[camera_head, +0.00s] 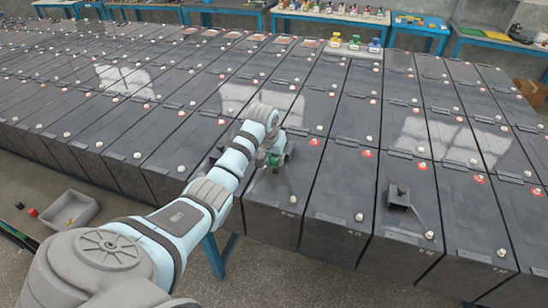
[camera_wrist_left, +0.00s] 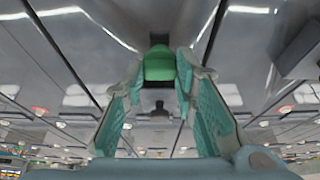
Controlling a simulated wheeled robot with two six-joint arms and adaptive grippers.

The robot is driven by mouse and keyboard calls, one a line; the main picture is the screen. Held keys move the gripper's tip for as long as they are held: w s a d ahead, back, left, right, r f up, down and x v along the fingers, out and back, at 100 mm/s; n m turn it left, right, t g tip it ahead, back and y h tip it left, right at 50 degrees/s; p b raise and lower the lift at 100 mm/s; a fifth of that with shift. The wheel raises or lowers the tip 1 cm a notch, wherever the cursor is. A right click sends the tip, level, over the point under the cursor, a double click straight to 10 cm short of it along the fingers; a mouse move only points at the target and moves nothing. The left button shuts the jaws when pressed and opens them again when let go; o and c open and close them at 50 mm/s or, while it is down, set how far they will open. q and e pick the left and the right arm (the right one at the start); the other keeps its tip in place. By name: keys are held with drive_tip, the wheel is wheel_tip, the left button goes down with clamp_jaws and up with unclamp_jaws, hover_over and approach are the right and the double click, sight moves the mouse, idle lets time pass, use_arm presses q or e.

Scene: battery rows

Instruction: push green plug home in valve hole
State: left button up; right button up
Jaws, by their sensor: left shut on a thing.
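The green plug (camera_wrist_left: 159,64) is between the fingertips of my left gripper (camera_wrist_left: 161,80), which is shut on it. My right gripper is not in view.
Rows of dark batteries with red-marked and pale terminals fill the floor stand. A small dark object (camera_head: 399,196) sits on a near battery to the right. A grey bin (camera_head: 70,211) is on the floor at left. Blue tables (camera_head: 325,15) with bottles stand at the back.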

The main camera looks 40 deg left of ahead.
sight(274, 164)
use_arm(q)
drive_tip(key=shift+w+f, duration=0.1)
drive_tip(key=shift+f, duration=0.7)
idle(0.4)
drive_tip(key=shift+f, duration=0.45)
drive_tip(key=shift+f+b, duration=0.35)
drive_tip(key=shift+f, duration=0.15)
idle(0.8)
drive_tip(key=o, duration=1.3)
drive_tip(key=shift+o, duration=0.2)
drive_tip(key=shift+r, duration=0.1)
